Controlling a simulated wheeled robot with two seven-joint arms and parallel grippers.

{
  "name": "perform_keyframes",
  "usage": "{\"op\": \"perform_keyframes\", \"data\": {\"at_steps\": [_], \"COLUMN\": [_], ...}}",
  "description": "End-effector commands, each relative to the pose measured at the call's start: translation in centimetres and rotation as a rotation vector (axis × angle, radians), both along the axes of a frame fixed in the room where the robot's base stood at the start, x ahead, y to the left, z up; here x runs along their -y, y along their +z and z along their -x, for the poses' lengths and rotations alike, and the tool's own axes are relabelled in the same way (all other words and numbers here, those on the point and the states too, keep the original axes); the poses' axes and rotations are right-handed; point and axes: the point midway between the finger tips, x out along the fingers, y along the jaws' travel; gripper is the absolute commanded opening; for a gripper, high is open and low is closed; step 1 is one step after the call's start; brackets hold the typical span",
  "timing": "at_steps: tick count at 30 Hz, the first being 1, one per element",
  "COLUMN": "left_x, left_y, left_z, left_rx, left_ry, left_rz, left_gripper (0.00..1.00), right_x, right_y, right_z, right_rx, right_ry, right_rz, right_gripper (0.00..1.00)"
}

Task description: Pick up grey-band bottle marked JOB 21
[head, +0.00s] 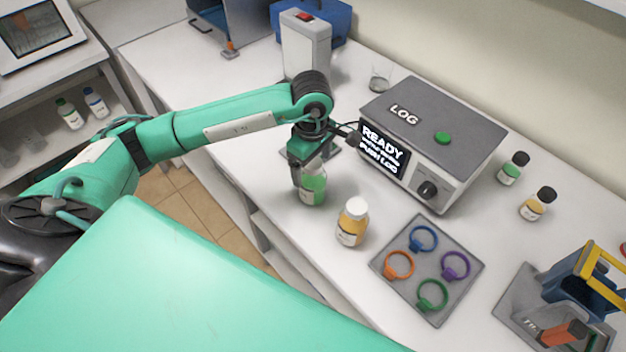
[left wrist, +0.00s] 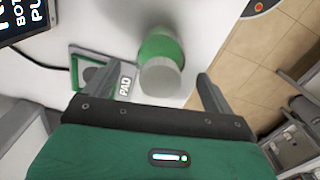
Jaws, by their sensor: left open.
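A bottle with green contents (head: 313,188) stands on the white bench below my left gripper (head: 308,165). It also shows in the left wrist view with a grey cap (left wrist: 160,76) and a green body. My left gripper is open. In the left wrist view its two fingers (left wrist: 146,85) stand apart on either side of the cap, and I cannot tell how far down they reach. A bottle with amber contents and a pale cap (head: 352,222) stands to the right. No JOB 21 marking or grey band can be read on either bottle. My right gripper is not in view.
A grey LOG device (head: 432,118) with a READY screen stands behind. A tray with coloured rings (head: 457,298) lies right of the amber bottle. Two black-capped bottles (head: 511,168) (head: 536,204) stand further right. A pad marked PAD (left wrist: 123,88) lies beside the green bottle.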

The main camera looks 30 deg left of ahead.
Motion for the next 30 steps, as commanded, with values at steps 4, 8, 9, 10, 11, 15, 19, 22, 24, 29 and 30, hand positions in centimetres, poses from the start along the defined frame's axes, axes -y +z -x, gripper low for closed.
{"op": "perform_keyframes", "data": {"at_steps": [4, 8, 9, 10, 11, 15, 19, 22, 24, 29, 30], "left_x": [0.2, 0.2, 0.1, 0.1, 0.1, 0.1, 0.1, 0.1, 0.1, 0.1, 0.1], "left_y": [-1.5, -3.2, -3.5, -3.7, -3.8, -3.9, -3.9, -3.9, -3.9, -3.8, -3.8], "left_z": [0.2, 0.1, 0.1, 0.0, 0.0, 0.0, 0.0, 0.0, 0.0, 0.0, 0.0], "left_rx": [-0.005, -0.003, -0.002, -0.002, -0.002, -0.001, -0.001, -0.001, 0.0, 0.001, 0.001], "left_ry": [0.0, 0.001, 0.0, 0.0, 0.0, -0.001, -0.001, 0.0, 0.0, 0.0, 0.0], "left_rz": [0.0, 0.0, 0.0, 0.0, -0.001, -0.001, -0.001, -0.001, 0.0, 0.0, 0.0], "left_gripper": [0.88, 0.88, 0.88, 0.88, 0.88, 0.88, 0.76, 0.56, 0.42, 0.25, 0.25], "right_x": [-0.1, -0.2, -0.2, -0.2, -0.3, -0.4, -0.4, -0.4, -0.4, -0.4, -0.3], "right_y": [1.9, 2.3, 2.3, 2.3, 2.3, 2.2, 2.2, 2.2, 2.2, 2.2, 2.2], "right_z": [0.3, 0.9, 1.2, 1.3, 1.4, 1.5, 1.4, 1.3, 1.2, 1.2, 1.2], "right_rx": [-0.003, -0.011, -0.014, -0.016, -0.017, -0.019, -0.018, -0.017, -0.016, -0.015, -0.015], "right_ry": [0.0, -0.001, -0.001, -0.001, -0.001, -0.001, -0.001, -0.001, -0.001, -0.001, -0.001], "right_rz": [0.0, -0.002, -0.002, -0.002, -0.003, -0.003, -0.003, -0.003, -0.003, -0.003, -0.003], "right_gripper": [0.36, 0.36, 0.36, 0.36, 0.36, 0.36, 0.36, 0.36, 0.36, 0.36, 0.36]}}
